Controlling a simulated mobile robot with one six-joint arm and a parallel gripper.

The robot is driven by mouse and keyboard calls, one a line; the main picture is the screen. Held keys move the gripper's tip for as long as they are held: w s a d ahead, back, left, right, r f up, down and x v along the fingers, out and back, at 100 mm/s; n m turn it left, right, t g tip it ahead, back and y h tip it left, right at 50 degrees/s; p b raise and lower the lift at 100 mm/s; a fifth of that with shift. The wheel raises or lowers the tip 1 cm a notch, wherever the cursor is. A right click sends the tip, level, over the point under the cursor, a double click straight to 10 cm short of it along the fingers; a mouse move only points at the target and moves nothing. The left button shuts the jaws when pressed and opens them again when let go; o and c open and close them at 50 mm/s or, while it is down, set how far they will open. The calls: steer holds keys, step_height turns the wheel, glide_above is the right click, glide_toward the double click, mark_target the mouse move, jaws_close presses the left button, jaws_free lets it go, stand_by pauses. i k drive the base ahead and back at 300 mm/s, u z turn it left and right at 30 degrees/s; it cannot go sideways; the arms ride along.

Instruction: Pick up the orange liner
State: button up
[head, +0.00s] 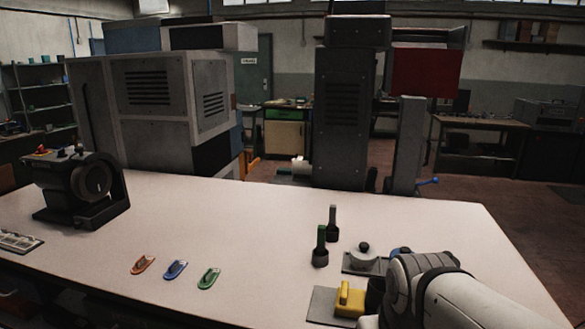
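The orange liner (143,264) lies flat on the pale table (250,220), toward its front left. It is the leftmost of three small sole-shaped liners in a row. The blue liner (176,269) is just right of it, and the green liner (209,278) is right of the blue one. The three lie apart from each other. My arm reaches in from the bottom right corner, well to the right of the liners. The fingers of my gripper do not show, and nothing touches the orange liner.
A black machine (85,188) stands at the table's left, with a tray (18,241) in front. Two dark bottle-like tools (320,246) stand right of centre. A grey knobbed piece (364,257) and a yellow block (350,298) sit near my arm. The table's middle is clear.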

mark_target(144, 262)
steer(key=u, duration=5.2)
steer(key=i, duration=0.05)
steer(key=z, duration=4)
